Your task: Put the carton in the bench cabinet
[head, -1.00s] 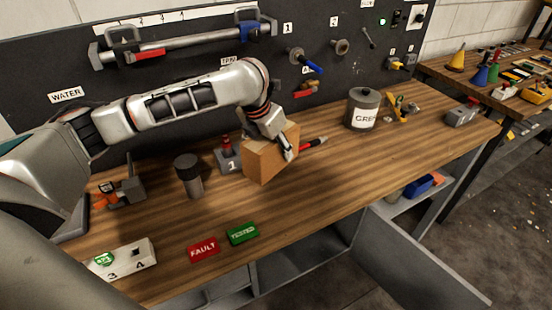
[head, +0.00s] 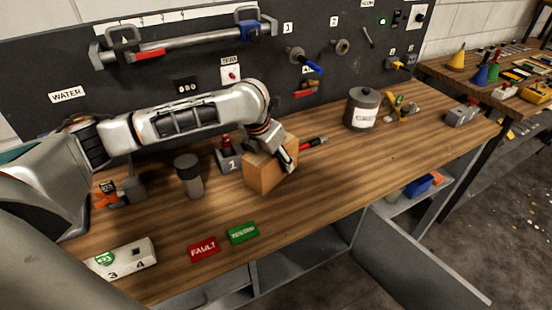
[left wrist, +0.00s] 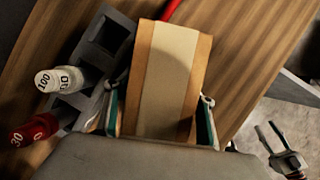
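The carton (head: 262,172), a plain brown box with a pale tape strip, is at the middle of the bench. My left gripper (head: 288,158) is shut on it from above. In the left wrist view, the fingers lie on either side of the carton (left wrist: 168,85). Whether its base touches the bench top is unclear. The bench cabinet (head: 310,262) is under the bench front, with its grey door (head: 420,262) swung open. My right gripper (left wrist: 272,138) appears only in the left wrist view, at lower right beyond the bench edge, with its prongs apart and empty.
A grey block (head: 229,160) with labelled pegs stands close left of the carton, and a dark cylinder (head: 188,175) further left. A red-and-black tool (head: 313,143) lies behind. Red (head: 203,248) and green (head: 242,233) blocks lie near the front edge. The right-front bench top is clear.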

